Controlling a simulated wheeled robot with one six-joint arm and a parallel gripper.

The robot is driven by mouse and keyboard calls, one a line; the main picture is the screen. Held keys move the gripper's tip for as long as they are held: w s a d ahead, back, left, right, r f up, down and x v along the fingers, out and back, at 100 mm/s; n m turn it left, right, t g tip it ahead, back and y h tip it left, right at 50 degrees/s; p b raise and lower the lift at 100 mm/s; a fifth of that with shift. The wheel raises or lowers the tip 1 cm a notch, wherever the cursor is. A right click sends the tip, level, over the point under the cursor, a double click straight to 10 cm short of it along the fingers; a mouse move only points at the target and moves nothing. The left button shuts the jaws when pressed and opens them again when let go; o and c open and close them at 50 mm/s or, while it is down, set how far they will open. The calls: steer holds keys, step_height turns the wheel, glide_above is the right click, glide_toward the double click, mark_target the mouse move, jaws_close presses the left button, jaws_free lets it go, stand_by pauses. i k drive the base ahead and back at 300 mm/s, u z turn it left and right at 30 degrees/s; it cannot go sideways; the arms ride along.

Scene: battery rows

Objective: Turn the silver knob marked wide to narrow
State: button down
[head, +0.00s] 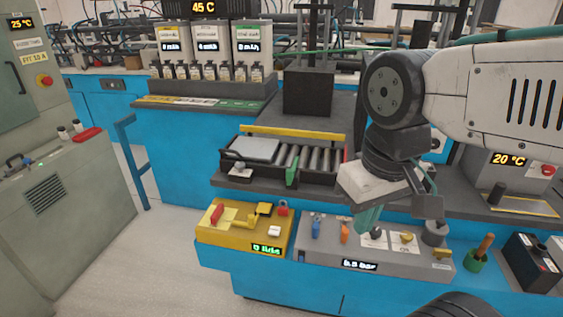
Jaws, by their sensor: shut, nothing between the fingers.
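The grey control panel (330,252) is at the lower middle of the head view, with a display reading about 0.5 bar. My gripper (368,222) has teal fingers, is shut and empty, and points down over the panel's middle. A dark round knob (376,232) sits on a white label right beside the fingertips, partly covered by them; I cannot tell whether they touch. A grey cylindrical knob (434,233) stands farther right on the panel. The label writing is too small to read, so I cannot tell which knob is marked wide to narrow.
A blue lever (316,228) and an orange lever (344,233) stand left of my gripper, and a yellow knob (406,238) right of it. A yellow control box (215,236) adjoins the panel on the left. A green cup with an orange-handled tool (475,261) stands right.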

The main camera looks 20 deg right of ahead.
mark_target(240, 167)
steer(key=u, duration=0.1)
steer(key=k, duration=0.45)
steer(key=u, duration=1.35)
steer(key=i, duration=1.25)
steer(key=z, duration=1.1)
steer(key=i, duration=0.35)
steer(key=z, duration=0.4)
